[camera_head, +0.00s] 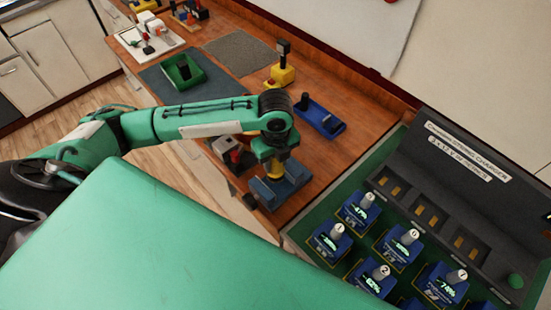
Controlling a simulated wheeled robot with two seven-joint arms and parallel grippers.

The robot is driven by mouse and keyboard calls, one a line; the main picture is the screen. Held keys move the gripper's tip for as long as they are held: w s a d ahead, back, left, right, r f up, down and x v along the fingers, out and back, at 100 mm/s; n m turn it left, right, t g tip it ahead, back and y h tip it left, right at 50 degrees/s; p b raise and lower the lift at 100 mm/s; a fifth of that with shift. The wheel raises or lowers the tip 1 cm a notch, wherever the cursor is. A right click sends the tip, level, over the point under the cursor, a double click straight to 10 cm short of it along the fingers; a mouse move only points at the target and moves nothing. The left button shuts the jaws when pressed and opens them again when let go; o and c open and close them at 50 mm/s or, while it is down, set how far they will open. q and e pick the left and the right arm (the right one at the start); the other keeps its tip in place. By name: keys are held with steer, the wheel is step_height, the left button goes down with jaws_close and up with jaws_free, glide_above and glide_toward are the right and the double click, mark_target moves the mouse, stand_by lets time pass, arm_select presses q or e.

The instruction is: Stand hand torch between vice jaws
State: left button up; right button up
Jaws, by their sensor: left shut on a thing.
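My left gripper (274,159) points down over the blue vice (292,183) near the front edge of the wooden bench. It is shut on a yellow thing, which looks like the hand torch (285,170). The torch is about upright, with its lower part at the gap between the vice jaws. My gripper and wrist hide its upper part. I cannot tell whether it touches the vice floor or the jaws. My right gripper is not in view.
A green bin (183,72) lies further left. The battery charger (440,180) fills the right.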

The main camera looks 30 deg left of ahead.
mark_target(276, 174)
arm_select(q)
steer(key=shift+f, duration=0.1)
stand_by(0.7)
steer(key=shift+f, duration=0.75)
steer(key=shift+f+b, duration=0.35)
steer(key=shift+f, duration=0.15)
steer(key=shift+f, duration=0.65)
steer(key=shift+f+b, duration=0.4)
steer(key=shift+f, duration=0.2)
steer(key=shift+f, duration=0.2)
stand_by(0.4)
steer(key=shift+f, duration=0.45)
